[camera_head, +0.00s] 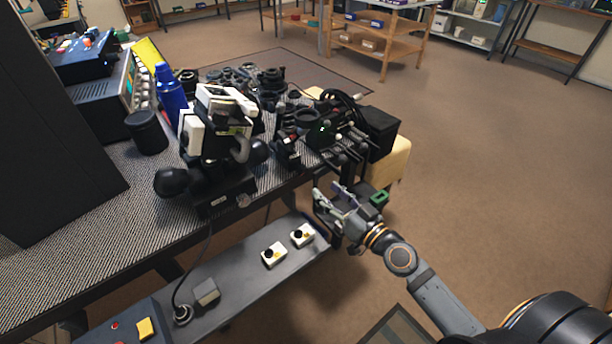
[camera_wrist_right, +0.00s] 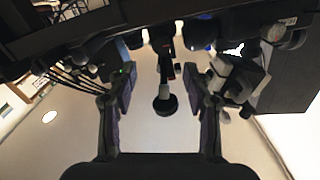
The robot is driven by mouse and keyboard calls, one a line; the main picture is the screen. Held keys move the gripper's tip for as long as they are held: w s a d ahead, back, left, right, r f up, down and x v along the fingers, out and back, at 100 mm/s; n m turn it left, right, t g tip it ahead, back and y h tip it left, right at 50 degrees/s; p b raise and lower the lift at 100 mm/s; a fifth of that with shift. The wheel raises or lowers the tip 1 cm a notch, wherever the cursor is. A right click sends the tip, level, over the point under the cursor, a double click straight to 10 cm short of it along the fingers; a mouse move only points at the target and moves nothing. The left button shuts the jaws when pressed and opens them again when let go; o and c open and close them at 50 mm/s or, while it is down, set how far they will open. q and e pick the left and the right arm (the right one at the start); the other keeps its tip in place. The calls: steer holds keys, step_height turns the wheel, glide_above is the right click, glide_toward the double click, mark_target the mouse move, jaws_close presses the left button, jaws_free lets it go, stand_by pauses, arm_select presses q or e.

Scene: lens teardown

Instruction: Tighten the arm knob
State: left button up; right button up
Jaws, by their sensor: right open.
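My right gripper (camera_head: 335,197) is at the front right edge of the bench, beside the cluster of black clamps and rods (camera_head: 322,130). In the right wrist view my right gripper (camera_wrist_right: 158,84) has its two fingers wide apart with nothing held. A dark round knob-like part (camera_wrist_right: 165,104) on a short stem shows between the fingers, apart from both. I cannot tell for certain whether it is the arm knob. A white and black instrument (camera_head: 215,130) stands on the bench, with round black knobs (camera_head: 172,182) at its sides. My left gripper is not in view.
The patterned bench (camera_head: 90,235) also carries a blue bottle (camera_head: 170,90), a black cup (camera_head: 147,132) and electronics boxes (camera_head: 90,105). A lower grey shelf (camera_head: 235,290) holds small white switch boxes (camera_head: 274,254). The floor to the right is clear.

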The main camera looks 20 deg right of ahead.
mark_target(305, 173)
steer(key=p+x, duration=0.2)
steer(key=x, duration=0.6)
steer(key=shift+a+r, duration=0.1)
steer(key=shift+w+a, duration=0.2)
steer(key=shift+w, duration=0.3)
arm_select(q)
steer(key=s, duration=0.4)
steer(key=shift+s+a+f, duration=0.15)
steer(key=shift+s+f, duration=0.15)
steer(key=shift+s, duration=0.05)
arm_select(e)
steer(key=shift+c, duration=0.2)
jaws_close()
